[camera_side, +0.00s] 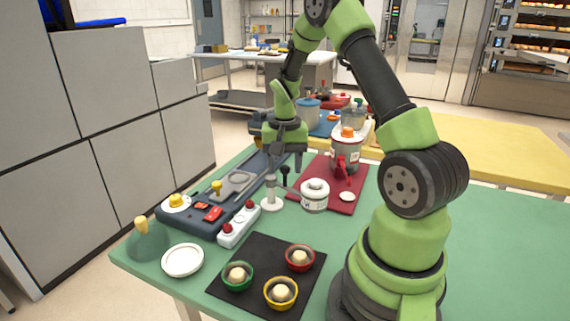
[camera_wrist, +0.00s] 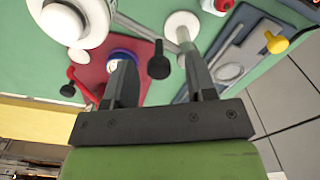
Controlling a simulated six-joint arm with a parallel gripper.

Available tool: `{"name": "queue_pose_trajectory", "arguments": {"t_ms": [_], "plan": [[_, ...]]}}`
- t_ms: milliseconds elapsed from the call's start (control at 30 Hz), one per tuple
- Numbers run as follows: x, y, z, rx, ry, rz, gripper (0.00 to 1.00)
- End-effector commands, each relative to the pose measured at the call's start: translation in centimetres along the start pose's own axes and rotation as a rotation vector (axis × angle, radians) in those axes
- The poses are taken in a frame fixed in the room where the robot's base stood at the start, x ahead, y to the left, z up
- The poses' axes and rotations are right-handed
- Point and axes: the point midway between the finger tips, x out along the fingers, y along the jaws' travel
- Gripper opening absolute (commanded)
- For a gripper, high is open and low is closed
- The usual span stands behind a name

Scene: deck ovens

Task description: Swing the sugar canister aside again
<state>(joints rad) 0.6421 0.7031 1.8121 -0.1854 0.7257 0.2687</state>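The white sugar canister (camera_side: 315,195) sits at the end of a swing arm, over the left edge of the red mat. It also shows at the top left of the wrist view (camera_wrist: 72,20). The arm runs to a white-based post (camera_side: 271,188), seen in the wrist view (camera_wrist: 183,30). A black knob (camera_wrist: 158,66) stands up from the arm between post and canister. My gripper (camera_wrist: 157,60) is open, its two fingers on either side of the knob with a gap at each side. In the side view my gripper (camera_side: 287,160) points down just above the knob.
A dark control panel (camera_side: 205,214) lies left of the post. Several bowls of dough stand on a black mat (camera_side: 255,251) in front.

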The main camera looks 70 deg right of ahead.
Motion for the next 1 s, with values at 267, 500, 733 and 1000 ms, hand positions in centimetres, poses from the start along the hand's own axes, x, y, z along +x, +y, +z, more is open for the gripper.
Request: {"name": "queue_pose_trajectory", "arguments": {"t_ms": [267, 500, 733, 1000], "plan": [[-0.1, 0.0, 0.0, -0.002, 0.0, 0.001, 0.5], [-3.3, 0.0, -0.1, -0.003, 0.007, -0.002, 0.5], [-7.8, 0.0, -0.1, -0.002, 0.005, -0.001, 0.5], [-9.9, 0.0, 0.0, -0.001, 0.0, 0.001, 0.5]]}}
